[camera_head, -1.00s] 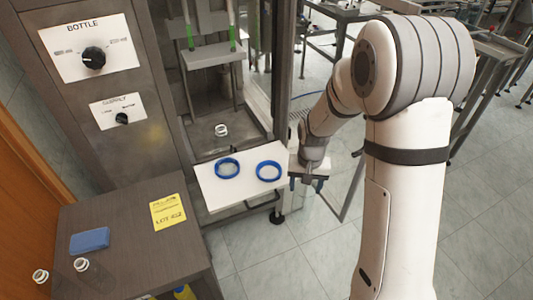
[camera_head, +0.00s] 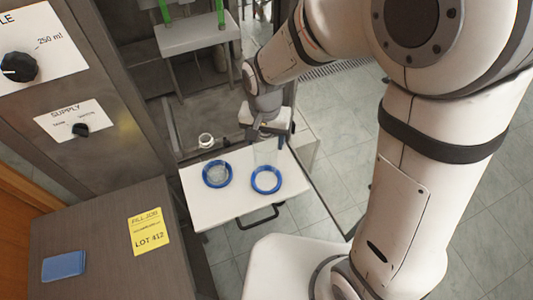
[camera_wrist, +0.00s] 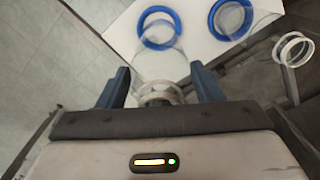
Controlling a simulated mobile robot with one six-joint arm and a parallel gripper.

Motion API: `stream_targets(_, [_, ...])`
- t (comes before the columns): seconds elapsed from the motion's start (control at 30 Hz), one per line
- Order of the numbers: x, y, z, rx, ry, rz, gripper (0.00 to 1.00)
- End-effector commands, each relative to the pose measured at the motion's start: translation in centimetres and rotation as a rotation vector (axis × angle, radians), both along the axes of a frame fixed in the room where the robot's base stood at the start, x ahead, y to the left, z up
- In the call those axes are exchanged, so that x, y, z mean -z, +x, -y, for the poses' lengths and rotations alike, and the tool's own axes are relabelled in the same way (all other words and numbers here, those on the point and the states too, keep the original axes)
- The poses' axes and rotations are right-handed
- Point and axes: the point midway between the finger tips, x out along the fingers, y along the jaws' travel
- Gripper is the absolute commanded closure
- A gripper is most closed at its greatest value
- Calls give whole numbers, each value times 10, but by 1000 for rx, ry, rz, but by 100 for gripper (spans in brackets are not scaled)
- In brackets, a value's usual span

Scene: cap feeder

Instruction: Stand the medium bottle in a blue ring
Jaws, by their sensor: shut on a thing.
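My gripper (camera_head: 266,130) is shut on the neck of a clear bottle (camera_head: 265,153), which hangs below the jaws in the wrist view (camera_wrist: 160,68). The bottle's lower end is close to the right-hand blue ring (camera_head: 266,192) on the white tray; that ring also shows in the wrist view (camera_wrist: 143,27). I cannot tell whether the base is inside the ring or above it. The other blue ring (camera_head: 217,186) appears to have a second clear bottle standing in it, with a white neck (camera_head: 206,140).
The white tray (camera_head: 225,210) has bare room in front of the rings. A filling station with green tubes stands behind it. The dark cabinet (camera_head: 100,235) at left carries a blue pad (camera_head: 64,266) and a yellow label (camera_head: 147,231).

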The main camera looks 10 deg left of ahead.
Motion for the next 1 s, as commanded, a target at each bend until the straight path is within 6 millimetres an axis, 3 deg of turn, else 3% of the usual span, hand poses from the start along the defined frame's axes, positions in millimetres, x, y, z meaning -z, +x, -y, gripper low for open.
stream_targets(0.43, [57, 3, 5, 14, -2, -2, 72])
stream_targets(0.9, [69, 4, 6, 16, 1, 1, 72])
stream_targets(0.93, [67, 4, 6, 16, 1, 1, 37])
stream_targets(1.0, [66, 4, 6, 16, 1, 1, 32])
